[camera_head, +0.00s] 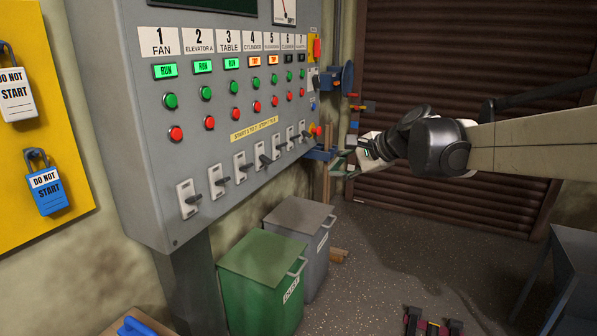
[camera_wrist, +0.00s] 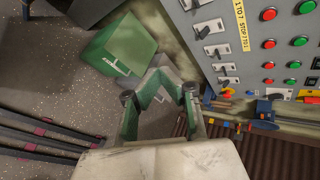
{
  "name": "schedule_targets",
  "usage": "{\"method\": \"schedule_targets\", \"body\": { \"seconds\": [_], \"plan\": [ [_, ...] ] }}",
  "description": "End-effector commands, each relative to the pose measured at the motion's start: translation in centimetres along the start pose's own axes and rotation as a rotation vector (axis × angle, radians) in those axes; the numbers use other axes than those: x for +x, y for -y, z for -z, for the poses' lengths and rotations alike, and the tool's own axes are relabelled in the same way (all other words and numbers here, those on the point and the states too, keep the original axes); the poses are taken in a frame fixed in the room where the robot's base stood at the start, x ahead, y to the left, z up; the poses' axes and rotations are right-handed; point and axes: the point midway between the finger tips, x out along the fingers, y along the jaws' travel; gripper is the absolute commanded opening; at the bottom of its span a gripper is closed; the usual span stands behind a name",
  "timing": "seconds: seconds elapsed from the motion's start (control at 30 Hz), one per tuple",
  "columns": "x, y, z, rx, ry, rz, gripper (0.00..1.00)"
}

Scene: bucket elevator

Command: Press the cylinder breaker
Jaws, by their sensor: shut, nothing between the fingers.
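The grey control panel (camera_head: 150,120) stands at left in the head view. Its column 4 is labelled CYLINDER (camera_head: 252,41), with an orange lamp (camera_head: 255,61) under the label. The fourth breaker in the bottom row, a black lever on a pale plate (camera_head: 264,156), is in that column. My gripper (camera_head: 341,153) is to the right of the panel, apart from that breaker. In the wrist view my gripper (camera_wrist: 160,82) is shut and empty. Breakers (camera_wrist: 208,29) show there to its upper right; I cannot tell which is the cylinder's.
A green bin (camera_head: 262,272) and a grey bin (camera_head: 300,222) stand below the panel. A blue fixture (camera_head: 322,153) juts from the panel's right end near my gripper. A brown slatted shutter (camera_head: 420,60) is behind. The floor (camera_head: 380,260) right of the bins is open.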

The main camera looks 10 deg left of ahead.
Motion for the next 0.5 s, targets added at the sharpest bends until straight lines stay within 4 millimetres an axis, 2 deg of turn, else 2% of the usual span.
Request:
{"method": "schedule_targets", "body": {
  "seconds": [0.03, 0.2, 0.5],
  "plan": [
    [1.3, 0.7, 0.6, 0.034, 0.019, 0.014, 0.0],
    [5.0, 2.9, 1.9, 0.161, 0.087, 0.061, 0.0],
    [11.7, 5.7, 4.3, 0.384, 0.219, 0.129, 0.0]
  ]
}}
